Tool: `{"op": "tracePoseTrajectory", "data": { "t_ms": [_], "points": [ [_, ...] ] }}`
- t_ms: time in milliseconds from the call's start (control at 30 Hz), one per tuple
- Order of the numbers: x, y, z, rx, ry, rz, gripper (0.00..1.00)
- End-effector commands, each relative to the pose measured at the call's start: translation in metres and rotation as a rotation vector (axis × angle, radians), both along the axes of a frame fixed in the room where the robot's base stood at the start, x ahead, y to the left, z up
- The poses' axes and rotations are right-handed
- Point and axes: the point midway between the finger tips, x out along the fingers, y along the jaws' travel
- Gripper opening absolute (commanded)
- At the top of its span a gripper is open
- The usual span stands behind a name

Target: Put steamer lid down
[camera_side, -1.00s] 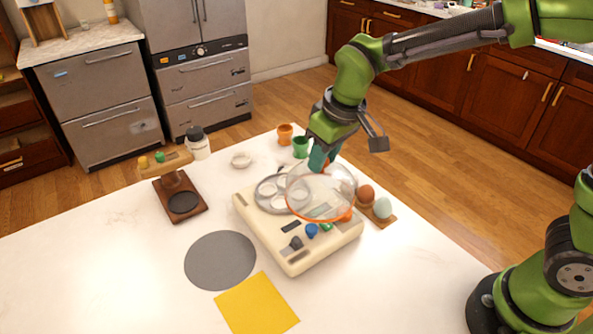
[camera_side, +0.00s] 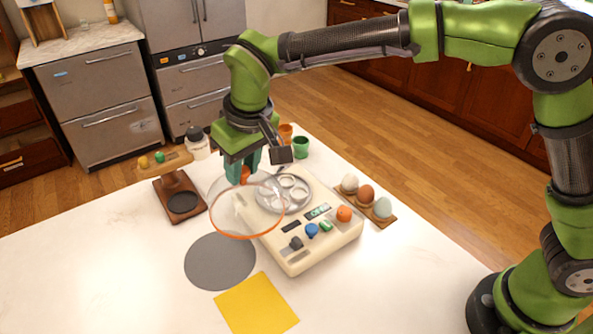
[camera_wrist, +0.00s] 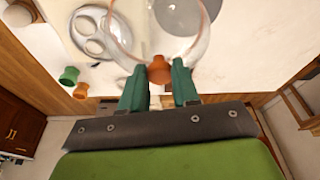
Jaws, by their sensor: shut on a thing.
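The steamer lid (camera_side: 238,215) is a clear dome with an orange rim and an orange knob. My gripper (camera_side: 243,172) is shut on the lid's knob and holds the lid in the air, left of the steamer. In the wrist view, the knob (camera_wrist: 159,70) sits between my teal fingers. The cream steamer base (camera_side: 290,255) has a metal tray (camera_side: 268,205) with round cups and is uncovered. A grey round mat (camera_side: 220,268) lies bare on the white table, left of the base. The lid appears above and behind it in the side view.
A wooden stand with a scale-like black disc (camera_side: 183,203) is left of the lid. A yellow cloth (camera_side: 256,305) lies in front. Several eggs on a wooden holder (camera_side: 381,219) are right of the base. A green cup (camera_side: 301,148) and a white jar (camera_side: 198,147) stand behind.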

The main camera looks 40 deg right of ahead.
Motion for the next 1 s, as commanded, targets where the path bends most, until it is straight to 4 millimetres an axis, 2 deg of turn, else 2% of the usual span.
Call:
{"op": "tracePoseTrajectory", "data": {
  "t_ms": [33, 100, 200, 300, 367, 600, 1000],
  "points": [
    [0.004, 0.019, -0.004, -0.002, 0.000, 0.004, 0.00],
    [0.007, 0.038, -0.006, -0.001, -0.003, 0.001, 0.00],
    [0.010, 0.058, -0.009, -0.001, -0.006, -0.003, 0.00],
    [0.010, 0.069, -0.012, -0.001, -0.007, -0.007, 0.00],
    [0.010, 0.072, -0.017, -0.002, -0.006, -0.008, 0.00],
    [0.010, 0.073, -0.060, -0.001, -0.006, -0.007, 0.00],
    [0.011, 0.072, -0.107, -0.001, -0.007, -0.008, 0.00]
  ]
}}
